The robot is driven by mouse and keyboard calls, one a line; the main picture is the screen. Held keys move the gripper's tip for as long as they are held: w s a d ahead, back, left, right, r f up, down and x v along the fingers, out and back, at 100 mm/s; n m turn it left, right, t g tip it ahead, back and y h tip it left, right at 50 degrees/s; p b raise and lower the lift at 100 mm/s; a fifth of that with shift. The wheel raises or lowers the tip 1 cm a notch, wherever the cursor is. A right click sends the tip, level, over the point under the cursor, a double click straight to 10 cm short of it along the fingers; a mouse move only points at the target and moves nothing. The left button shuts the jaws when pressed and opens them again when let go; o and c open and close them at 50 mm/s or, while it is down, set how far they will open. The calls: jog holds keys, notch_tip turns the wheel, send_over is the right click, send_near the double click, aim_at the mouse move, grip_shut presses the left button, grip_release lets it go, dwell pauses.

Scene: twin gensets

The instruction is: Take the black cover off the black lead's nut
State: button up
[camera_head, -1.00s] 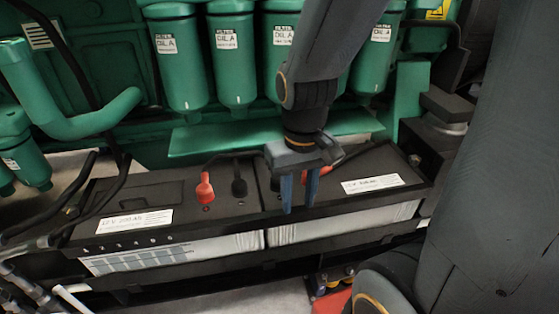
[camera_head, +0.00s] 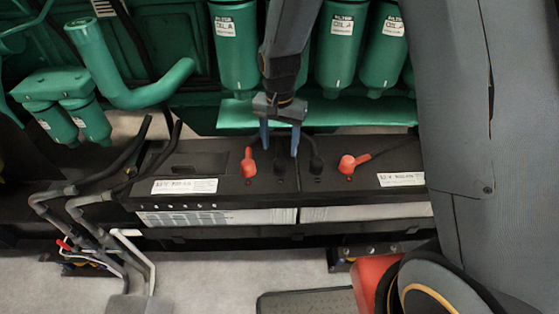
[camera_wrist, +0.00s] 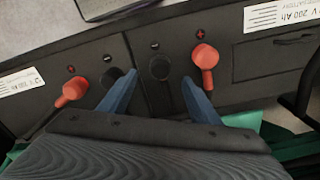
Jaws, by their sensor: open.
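Two black batteries stand side by side, the left battery (camera_head: 215,158) and the right battery (camera_head: 350,184). On the left battery are a red cover (camera_head: 249,163) and a black cover (camera_head: 279,166); that black cover also shows in the wrist view (camera_wrist: 160,67). On the right battery are another black cover (camera_head: 316,163) and a red cover (camera_head: 347,164). My gripper (camera_head: 280,146) is open and empty, pointing down above the left battery's black cover. In the wrist view its fingers (camera_wrist: 158,82) appear on either side of that cover. Whether they touch it cannot be told. One finger partly hides the other black cover (camera_wrist: 110,77).
Green oil filters (camera_head: 235,45) hang behind the batteries, above a green ledge (camera_head: 350,112). A green pipe (camera_head: 130,90) and black hoses (camera_head: 130,165) are at the left. The floor in front (camera_head: 210,270) is mostly clear.

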aim_at(280, 162)
jog(key=shift+w+f+p, duration=0.2)
jog(key=shift+f+p, duration=1)
jog(key=shift+f, duration=2.75)
jog(key=c, duration=1.1)
